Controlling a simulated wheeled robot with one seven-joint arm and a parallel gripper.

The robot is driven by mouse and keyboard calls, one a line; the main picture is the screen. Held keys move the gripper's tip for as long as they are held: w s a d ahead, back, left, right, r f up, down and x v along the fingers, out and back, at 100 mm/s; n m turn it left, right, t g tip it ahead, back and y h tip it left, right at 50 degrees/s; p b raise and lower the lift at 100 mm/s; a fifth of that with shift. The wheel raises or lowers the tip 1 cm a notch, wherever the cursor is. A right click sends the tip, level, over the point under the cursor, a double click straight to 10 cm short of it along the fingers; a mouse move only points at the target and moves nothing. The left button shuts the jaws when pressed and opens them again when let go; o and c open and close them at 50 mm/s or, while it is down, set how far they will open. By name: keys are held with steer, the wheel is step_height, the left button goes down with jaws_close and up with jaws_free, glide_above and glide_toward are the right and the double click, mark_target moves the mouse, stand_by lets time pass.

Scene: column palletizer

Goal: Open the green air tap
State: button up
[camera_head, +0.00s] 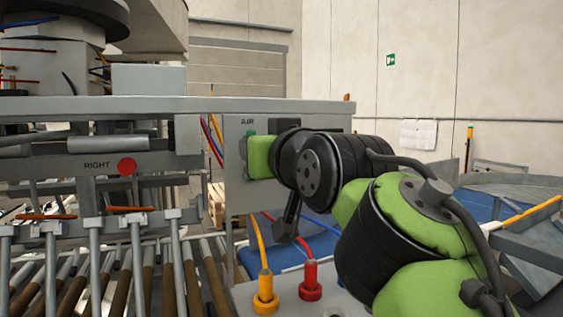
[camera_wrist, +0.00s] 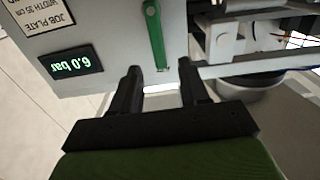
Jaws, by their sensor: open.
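The green air tap (camera_wrist: 155,38) shows in the wrist view as a long flat green lever with a round pivot at its upper end in the picture. My gripper (camera_wrist: 160,69) is open and empty of any held thing. The lever's lower end appears in the gap between the two black fingertips; I cannot tell how deep it sits or whether either finger touches it. In the head view my arm reaches to the grey panel (camera_head: 235,185) marked AIR. My fingers are hidden there, and a small green spot (camera_head: 251,132) below the label may be part of the tap.
In the head view, yellow (camera_head: 265,292) and red (camera_head: 310,281) plugs stand below my arm. A roller conveyor (camera_head: 100,285) fills the lower left.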

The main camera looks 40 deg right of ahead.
steer(key=v, duration=1)
steer(key=shift+b, duration=0.45)
